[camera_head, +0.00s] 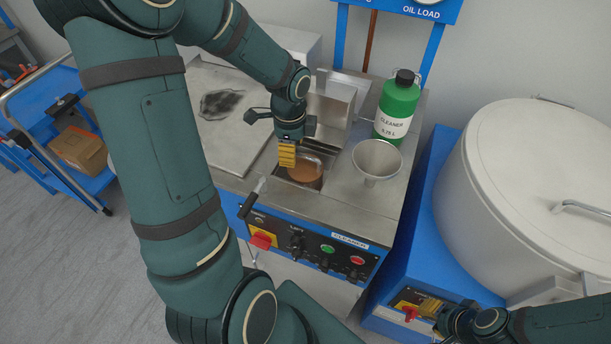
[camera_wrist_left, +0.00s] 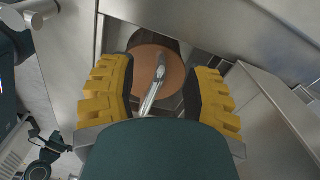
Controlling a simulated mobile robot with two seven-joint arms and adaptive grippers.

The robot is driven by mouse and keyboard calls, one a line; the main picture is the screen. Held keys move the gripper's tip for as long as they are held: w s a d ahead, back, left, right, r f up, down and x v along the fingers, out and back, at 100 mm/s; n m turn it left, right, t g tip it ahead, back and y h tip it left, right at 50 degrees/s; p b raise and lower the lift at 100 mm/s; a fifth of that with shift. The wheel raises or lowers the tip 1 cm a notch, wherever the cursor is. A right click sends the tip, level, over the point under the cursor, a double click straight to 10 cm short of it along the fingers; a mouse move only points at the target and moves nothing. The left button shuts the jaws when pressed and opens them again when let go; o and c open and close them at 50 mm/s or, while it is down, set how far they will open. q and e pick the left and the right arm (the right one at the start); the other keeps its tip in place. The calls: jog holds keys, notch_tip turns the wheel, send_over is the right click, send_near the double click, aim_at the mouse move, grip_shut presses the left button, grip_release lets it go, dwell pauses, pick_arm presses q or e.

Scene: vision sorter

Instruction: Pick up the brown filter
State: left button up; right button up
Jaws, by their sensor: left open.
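The brown filter (camera_head: 305,172) is a round brown disc in the square metal well of the cleaner machine. In the left wrist view the filter (camera_wrist_left: 172,58) lies beyond my fingers, with a thin shiny metal bar standing out in front of it. My left gripper (camera_head: 287,156) has yellow ridged pads and hangs over the left side of the well. In the wrist view the pads of my left gripper (camera_wrist_left: 163,72) are apart, on either side of the bar, and do not visibly touch it.
A metal funnel (camera_head: 377,160) stands right of the well, with a green cleaner bottle (camera_head: 397,108) behind it. A raised metal lid (camera_head: 330,105) is behind the well. A large white drum (camera_head: 540,190) stands right.

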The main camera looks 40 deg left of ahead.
pick_arm(q)
notch_tip(320, 180, down, 3)
jog(key=shift+r, duration=0.15)
grip_shut()
jog(key=shift+r, duration=0.1)
